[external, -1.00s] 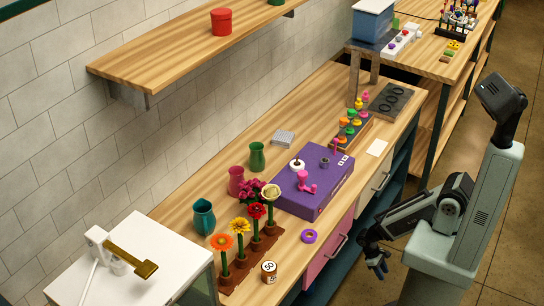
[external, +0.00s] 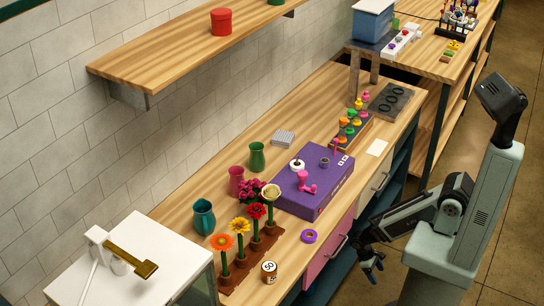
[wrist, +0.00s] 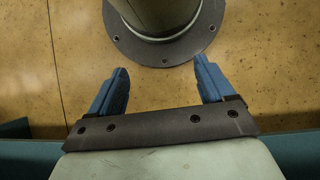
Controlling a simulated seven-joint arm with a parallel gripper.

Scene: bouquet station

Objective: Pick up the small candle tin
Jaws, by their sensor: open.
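No label marks the small candle tin, so I cannot tell for sure which object it is. A small red round lidded tin (external: 221,22) stands on the wall shelf, with part of a green one (external: 276,2) further along. A small brown container marked 50 (external: 269,272) stands on the bench near its front edge. My gripper (external: 373,264) hangs in front of the bench, low and apart from all of these. In the wrist view my gripper (wrist: 160,75) has its blue fingers wide apart with nothing between them, above the floor.
The wooden bench (external: 225,160) holds a purple box (external: 310,197), a purple ring (external: 309,236), flowers in a brown rack (external: 243,278), vases and a tray of coloured knobs. A white table (external: 150,245) is at the left. An open pink drawer front (external: 328,262) faces my arm.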

